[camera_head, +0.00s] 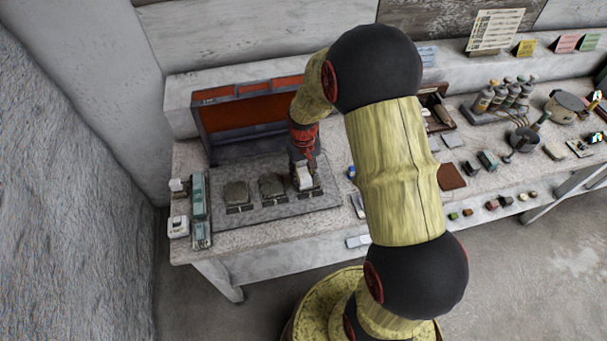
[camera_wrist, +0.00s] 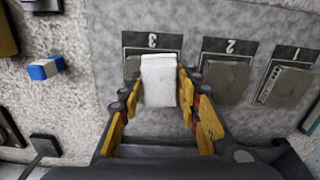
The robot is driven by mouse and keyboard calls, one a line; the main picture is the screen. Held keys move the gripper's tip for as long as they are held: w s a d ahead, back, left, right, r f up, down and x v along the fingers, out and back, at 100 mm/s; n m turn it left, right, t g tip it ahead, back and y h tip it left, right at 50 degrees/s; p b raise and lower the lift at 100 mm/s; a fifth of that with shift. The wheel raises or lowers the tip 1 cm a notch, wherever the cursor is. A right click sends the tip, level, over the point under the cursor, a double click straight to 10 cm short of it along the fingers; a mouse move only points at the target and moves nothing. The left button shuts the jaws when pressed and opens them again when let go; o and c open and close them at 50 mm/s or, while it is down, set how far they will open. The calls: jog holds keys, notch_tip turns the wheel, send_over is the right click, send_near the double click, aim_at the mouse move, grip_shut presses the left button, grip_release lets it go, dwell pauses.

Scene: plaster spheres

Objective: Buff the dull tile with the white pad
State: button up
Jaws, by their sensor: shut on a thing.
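The white pad (camera_wrist: 158,78) is between the fingers of my gripper (camera_wrist: 160,92), which is shut on it. The pad also shows in the head view (camera_head: 304,171), under my gripper (camera_head: 303,178). It covers most of the tile place marked 3, so I cannot tell whether it touches the tile there. In the wrist view, a grey-brown tile (camera_wrist: 226,80) lies at the place marked 2. Another grey tile (camera_wrist: 284,86), with a light speckled edge, lies at the place marked 1. I cannot tell from the surfaces which tile is dull.
The grey board (camera_head: 262,215) lies on the stone bench. An open orange-lined case (camera_head: 245,117) stands behind it, and teal objects (camera_head: 199,195) stand at its left. A blue-and-white block (camera_wrist: 45,69) lies beside the board.

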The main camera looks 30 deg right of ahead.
jog(key=shift+f, duration=0.5)
jog(key=shift+w, duration=0.1)
jog(key=shift+w+d+r, duration=0.1)
jog(key=shift+w, duration=0.7)
jog(key=shift+s+a+f, duration=0.1)
jog(key=shift+s+a, duration=0.05)
jog(key=shift+s, duration=0.8)
jog(key=shift+s+a+f, duration=0.1)
jog(key=shift+s+a, duration=0.05)
jog(key=shift+s, duration=0.8)
jog(key=shift+w+d+r, duration=0.1)
jog(key=shift+w+d, duration=0.1)
jog(key=shift+w, duration=0.8)
jog(key=shift+w+d+r, duration=0.1)
jog(key=shift+w+d, duration=0.05)
jog(key=shift+w, duration=0.8)
jog(key=shift+f, duration=0.1)
jog(key=shift+s, duration=0.1)
jog(key=shift+s+a+f+p, duration=0.1)
jog(key=shift+s+a+p, duration=0.15)
jog(key=shift+s, duration=0.65)
jog(key=shift+s+a+f+p, duration=0.1)
jog(key=shift+s+p, duration=0.2)
jog(key=shift+s, duration=0.6)
